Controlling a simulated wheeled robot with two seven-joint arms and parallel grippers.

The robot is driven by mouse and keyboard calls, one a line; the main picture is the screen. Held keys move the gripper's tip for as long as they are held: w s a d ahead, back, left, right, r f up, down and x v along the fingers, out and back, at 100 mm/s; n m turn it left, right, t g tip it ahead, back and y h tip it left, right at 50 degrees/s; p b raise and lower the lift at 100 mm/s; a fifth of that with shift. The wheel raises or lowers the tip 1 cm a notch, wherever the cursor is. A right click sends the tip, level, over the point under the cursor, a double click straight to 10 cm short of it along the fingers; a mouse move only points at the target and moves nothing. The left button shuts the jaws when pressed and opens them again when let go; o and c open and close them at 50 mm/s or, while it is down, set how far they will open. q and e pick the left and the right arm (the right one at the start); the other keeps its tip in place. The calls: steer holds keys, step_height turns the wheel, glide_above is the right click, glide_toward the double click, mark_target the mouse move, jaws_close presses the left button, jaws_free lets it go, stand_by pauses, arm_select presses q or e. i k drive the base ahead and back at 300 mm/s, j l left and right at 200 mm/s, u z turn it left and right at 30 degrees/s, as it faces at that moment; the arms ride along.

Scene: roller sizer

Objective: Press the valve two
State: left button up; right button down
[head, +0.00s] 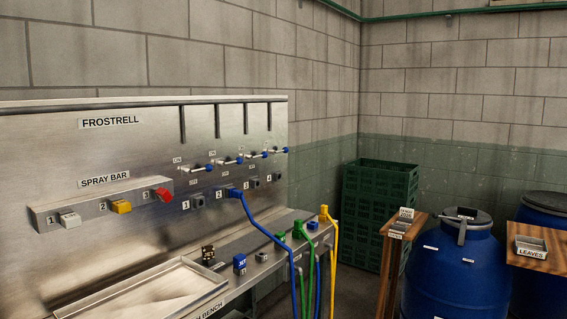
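A steel panel marked FROSTRELL (110,122) stands at the left. Low on it is a spray bar (45,218) with a grey block numbered 1 (69,217), a yellow block numbered 2 (121,206) and a red part numbered 3 (163,195). Right of it is a row of several valve levers with blue tips; the second from the left (230,161) points right like its neighbours. Numbered ports sit below the levers. A blue plug with a blue hose (255,222) is in port 2. Neither of my grippers is in view.
A steel bench with a shallow tray (150,292) runs below the panel. Blue, green and yellow hoses hang over its right end. Dark green crates (380,215), a small wooden stand (404,226) and blue drums (452,275) stand at the right. A wooden board marked LEAVES (545,262) is at the right edge.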

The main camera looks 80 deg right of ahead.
mark_target(239, 161)
steer(key=z, duration=0.45)
steer(key=l+z, duration=0.1)
steer(key=z, duration=0.4)
steer(key=l+z, duration=0.1)
steer(key=z, duration=1.3)
steer(key=i+l, duration=0.2)
steer(key=l, duration=0.15)
steer(key=i+l, duration=0.2)
steer(key=l, duration=0.15)
steer(key=i+l, duration=0.15)
steer(key=l, duration=0.2)
steer(key=i+l+u, duration=0.1)
steer(key=l, duration=0.25)
steer(key=i+l, duration=0.3)
steer(key=u, duration=1.45)
